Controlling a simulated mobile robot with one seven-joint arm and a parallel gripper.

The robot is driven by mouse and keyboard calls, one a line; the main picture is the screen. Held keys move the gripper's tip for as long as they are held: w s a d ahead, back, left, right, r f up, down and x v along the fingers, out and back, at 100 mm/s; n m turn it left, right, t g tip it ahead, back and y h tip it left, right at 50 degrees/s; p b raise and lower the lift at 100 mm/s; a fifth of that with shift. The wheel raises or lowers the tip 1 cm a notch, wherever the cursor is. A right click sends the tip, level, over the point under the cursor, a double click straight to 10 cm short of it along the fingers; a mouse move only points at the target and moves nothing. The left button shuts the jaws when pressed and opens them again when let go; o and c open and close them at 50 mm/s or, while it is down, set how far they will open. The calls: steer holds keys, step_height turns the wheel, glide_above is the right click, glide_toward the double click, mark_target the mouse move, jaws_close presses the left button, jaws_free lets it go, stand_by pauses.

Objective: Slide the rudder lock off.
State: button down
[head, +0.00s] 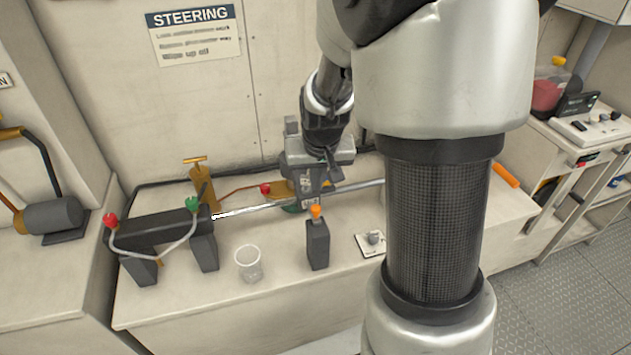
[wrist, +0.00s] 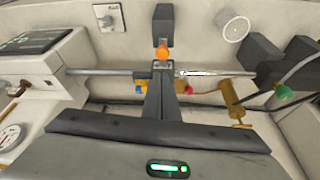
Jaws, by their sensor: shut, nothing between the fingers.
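A shiny steel rod (head: 250,208) runs right from a dark steering cylinder (head: 160,228) above the bench; in the wrist view the rod (wrist: 110,72) crosses from side to side. A dark upright block (head: 318,246) with an orange knob (head: 316,211) stands in front of the rod, and the block also shows in the wrist view (wrist: 163,20). I cannot tell for sure which part is the rudder lock. My gripper (head: 312,198) is at the rod, behind the knob, fingers together and empty. In the wrist view its fingertips (wrist: 166,78) overlap the rod; contact is unclear.
A clear cup (head: 248,264) stands on the bench left of the block. A small plate with a knob (head: 372,242) lies to the right. A brass pump (head: 200,183) and red and green fittings are near the cylinder. The bench front between cup and block is clear.

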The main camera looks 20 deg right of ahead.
mark_target(319, 210)
steer(key=x, duration=0.7)
steer(key=shift+w+f, duration=0.1)
steer(key=shift+f, duration=0.2)
steer(key=shift+s+f+b, duration=0.1)
steer(key=shift+s+b, duration=0.2)
steer(key=shift+b, duration=0.05)
steer(key=s, duration=0.3)
steer(key=shift+s+a, duration=0.1)
steer(key=shift+s, duration=0.05)
